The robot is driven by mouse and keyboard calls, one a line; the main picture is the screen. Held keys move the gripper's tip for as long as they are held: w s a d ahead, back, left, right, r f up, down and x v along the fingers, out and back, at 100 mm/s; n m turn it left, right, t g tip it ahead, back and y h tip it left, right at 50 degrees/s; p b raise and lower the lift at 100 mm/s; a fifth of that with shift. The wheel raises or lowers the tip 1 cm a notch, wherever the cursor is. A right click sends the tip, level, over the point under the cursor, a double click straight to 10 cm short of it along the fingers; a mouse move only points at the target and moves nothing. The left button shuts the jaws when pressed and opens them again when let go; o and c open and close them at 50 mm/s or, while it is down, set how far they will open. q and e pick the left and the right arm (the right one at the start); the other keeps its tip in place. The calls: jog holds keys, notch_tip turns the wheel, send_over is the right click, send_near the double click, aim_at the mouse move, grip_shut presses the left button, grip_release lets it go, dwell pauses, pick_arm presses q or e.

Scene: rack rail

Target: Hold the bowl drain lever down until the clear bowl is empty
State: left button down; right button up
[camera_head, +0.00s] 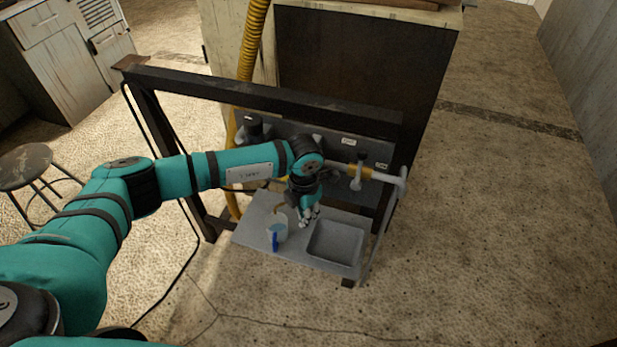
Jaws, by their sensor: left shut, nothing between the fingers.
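My left arm reaches in from the left, and my left gripper (309,217) points down over the grey shelf (262,205), between a cup and a square basin. It looks shut and empty. The pale cup-like vessel (279,230) with a blue upright part (275,242) stands left of the gripper, apart from it. The square grey basin (336,243) is set in the shelf to the right. I cannot make out a clear bowl or a drain lever for certain; my wrist hides part of the unit behind. My right gripper is out of view.
A dark metal frame (260,96) surrounds the shelf. A yellow corrugated hose (251,45) hangs behind. A stool (27,166) stands at left. The floor at right is clear.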

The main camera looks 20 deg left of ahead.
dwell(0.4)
pick_arm(q)
notch_tip(320, 180, up, 8)
jog(key=p, duration=0.5)
jog(key=shift+f, duration=0.1)
